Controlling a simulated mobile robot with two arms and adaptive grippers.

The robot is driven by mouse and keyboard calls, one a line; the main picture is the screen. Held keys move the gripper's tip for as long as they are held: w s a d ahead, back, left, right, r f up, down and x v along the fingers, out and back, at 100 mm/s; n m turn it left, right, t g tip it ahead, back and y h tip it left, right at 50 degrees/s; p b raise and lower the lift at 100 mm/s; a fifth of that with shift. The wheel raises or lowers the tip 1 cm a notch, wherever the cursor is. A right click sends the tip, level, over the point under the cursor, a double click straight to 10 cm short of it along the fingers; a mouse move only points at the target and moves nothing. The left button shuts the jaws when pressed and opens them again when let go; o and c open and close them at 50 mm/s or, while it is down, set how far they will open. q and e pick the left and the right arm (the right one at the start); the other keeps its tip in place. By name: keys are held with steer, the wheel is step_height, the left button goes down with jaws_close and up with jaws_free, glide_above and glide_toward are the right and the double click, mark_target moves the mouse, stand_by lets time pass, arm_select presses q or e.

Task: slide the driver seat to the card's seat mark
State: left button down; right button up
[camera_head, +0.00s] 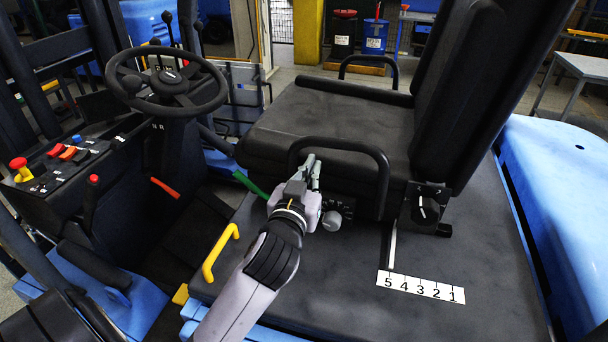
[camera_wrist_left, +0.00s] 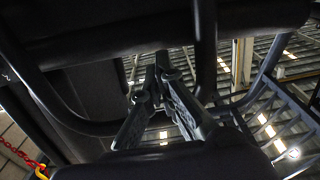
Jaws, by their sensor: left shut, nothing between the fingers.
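The driver seat (camera_head: 335,120) is black, with a tall backrest (camera_head: 485,90) and a looped armrest (camera_head: 350,145) on its near side. A white strip (camera_head: 440,289) numbered 5 to 1 from left to right lies on the deck. A thin white pointer (camera_head: 392,245) below the seat ends near the 5. A green-gripped lever (camera_head: 250,185) sticks out at the seat's front left. My left gripper (camera_head: 313,162) is shut and empty beside the near armrest; contact cannot be told. In the wrist view its fingertips (camera_wrist_left: 161,58) meet below the dark seat underside. No card naming a mark is readable.
A steering wheel (camera_head: 168,82) and a control panel (camera_head: 58,160) stand left. A grey knob (camera_head: 332,221) is on the seat base close to my gripper. A yellow handle (camera_head: 220,252) rises near my forearm. The deck right of the strip is clear.

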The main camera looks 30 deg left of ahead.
arm_select(q)
steer(key=p+v, duration=0.4)
steer(key=v, duration=0.7)
steer(key=shift+p, duration=0.35)
stand_by(0.4)
